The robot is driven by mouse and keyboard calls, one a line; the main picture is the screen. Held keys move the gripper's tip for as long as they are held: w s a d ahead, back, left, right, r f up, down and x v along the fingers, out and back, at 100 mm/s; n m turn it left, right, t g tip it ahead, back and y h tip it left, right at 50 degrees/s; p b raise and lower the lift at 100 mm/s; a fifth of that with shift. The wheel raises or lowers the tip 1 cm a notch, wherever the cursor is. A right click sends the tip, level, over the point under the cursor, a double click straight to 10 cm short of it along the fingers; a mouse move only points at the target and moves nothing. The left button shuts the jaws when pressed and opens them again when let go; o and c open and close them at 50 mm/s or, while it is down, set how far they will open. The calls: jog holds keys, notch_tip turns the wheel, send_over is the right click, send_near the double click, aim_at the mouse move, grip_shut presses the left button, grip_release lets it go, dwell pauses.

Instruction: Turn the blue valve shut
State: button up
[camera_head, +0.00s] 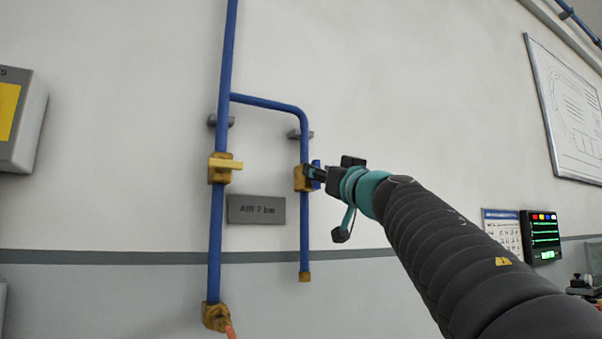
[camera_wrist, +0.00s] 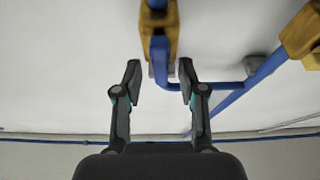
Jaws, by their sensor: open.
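The blue valve has a brass body (camera_head: 302,179) on the short right-hand branch pipe, with a blue handle (camera_head: 317,174) at its right side. In the head view my gripper (camera_head: 313,172) is right at this handle and partly covers it. In the wrist view my gripper (camera_wrist: 160,70) is open, with one finger on each side. The brass body (camera_wrist: 172,20) shows at the top, in line with the gap. A blue bar shows between and beyond the fingertips; I cannot tell whether it is handle or pipe. Contact with the handle cannot be told.
A second valve with a yellow handle (camera_head: 226,164) sits on the main blue pipe (camera_head: 216,230) to the left. A grey sign (camera_head: 256,209) reading AIR hangs between the pipes. Grey clamps hold the pipes to the wall.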

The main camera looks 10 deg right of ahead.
jog(key=shift+w+a+r, duration=0.2)
jog(key=shift+w, duration=0.2)
grip_shut()
jog(key=shift+n+p, duration=0.3)
jog(key=shift+n, duration=0.1)
jog(key=shift+s+a+f+n+g+y+p, duration=0.2)
jog(key=shift+n+g+y, duration=0.85)
jog(key=shift+n, duration=2.55)
jog(key=shift+w+d+r+n+g+y+p, duration=0.2)
jog(key=shift+n+g+y, duration=0.35)
jog(key=shift+n+g, duration=2.05)
jog(key=shift+s+a+f+n+g+y+p, duration=0.2)
jog(key=shift+n+y, duration=0.6)
jog(key=shift+n, duration=3.8)
jog(key=shift+w, duration=0.1)
